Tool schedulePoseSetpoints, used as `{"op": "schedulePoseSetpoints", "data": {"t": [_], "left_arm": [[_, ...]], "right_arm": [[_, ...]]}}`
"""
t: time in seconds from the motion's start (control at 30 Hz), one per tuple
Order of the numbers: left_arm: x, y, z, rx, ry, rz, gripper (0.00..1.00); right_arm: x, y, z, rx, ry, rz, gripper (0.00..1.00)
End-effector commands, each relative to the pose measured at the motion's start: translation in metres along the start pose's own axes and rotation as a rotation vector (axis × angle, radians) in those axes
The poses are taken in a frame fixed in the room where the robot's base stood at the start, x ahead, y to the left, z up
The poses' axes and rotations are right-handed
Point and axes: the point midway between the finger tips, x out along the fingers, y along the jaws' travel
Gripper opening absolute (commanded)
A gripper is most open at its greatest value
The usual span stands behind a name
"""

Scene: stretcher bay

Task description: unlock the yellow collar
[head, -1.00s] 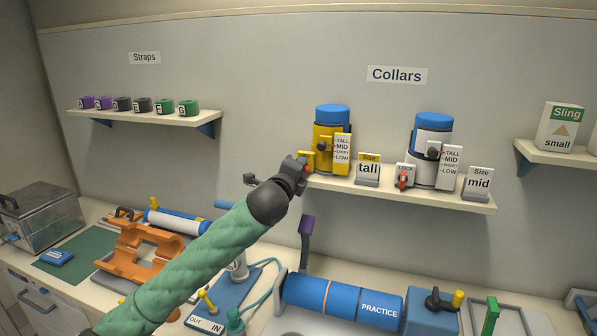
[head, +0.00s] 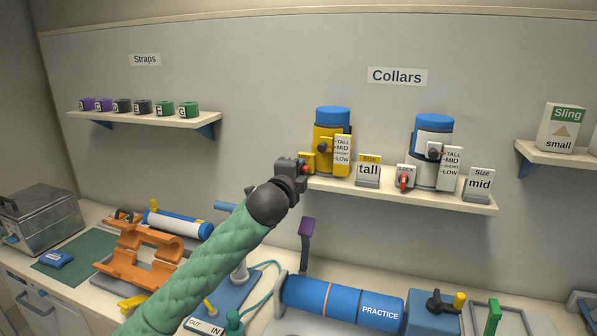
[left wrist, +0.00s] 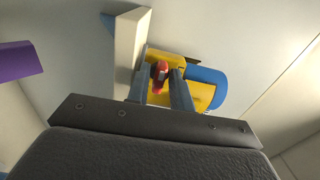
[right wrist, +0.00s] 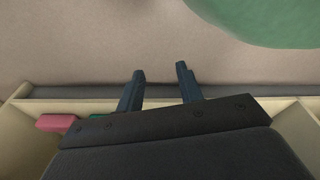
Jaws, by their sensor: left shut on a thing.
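The yellow collar (head: 323,147) with a blue top stands upright on the Collars shelf, behind the "tall" size card (head: 368,170). A yellow lock block (head: 306,160) is at its lower left. In the left wrist view, a red lock lever (left wrist: 159,71) lies between the fingers of my left gripper (left wrist: 161,82), which is shut on it. In the head view my left gripper (head: 303,170) covers most of the lever, so its exact angle is hard to tell. My right gripper (right wrist: 160,70) is open and empty, seen only in the right wrist view.
A white collar (head: 428,155) with its own red lock lever (head: 403,180) stands to the right on the same shelf (head: 470,203). Below are a blue practice cylinder (head: 340,303) and an orange cradle (head: 130,265).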

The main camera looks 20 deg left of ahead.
Motion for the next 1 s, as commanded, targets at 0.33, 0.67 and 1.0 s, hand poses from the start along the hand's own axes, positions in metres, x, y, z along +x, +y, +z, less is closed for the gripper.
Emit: {"op": "schedulePoseSetpoints", "data": {"t": [0.33, 0.67, 1.0], "left_arm": [[0.000, 0.001, 0.000, 0.001, -0.001, 0.002, 0.34], [-0.012, 0.003, 0.000, 0.001, 0.000, 0.000, 0.34], [-0.056, 0.003, 0.001, 0.000, 0.000, 0.000, 0.34]], "right_arm": [[0.001, 0.004, -0.016, 0.000, 0.016, 0.003, 0.36], [-0.002, -0.004, -0.012, 0.003, 0.000, -0.004, 0.36], [-0.030, -0.015, -0.041, 0.016, -0.019, -0.019, 0.36]]}}
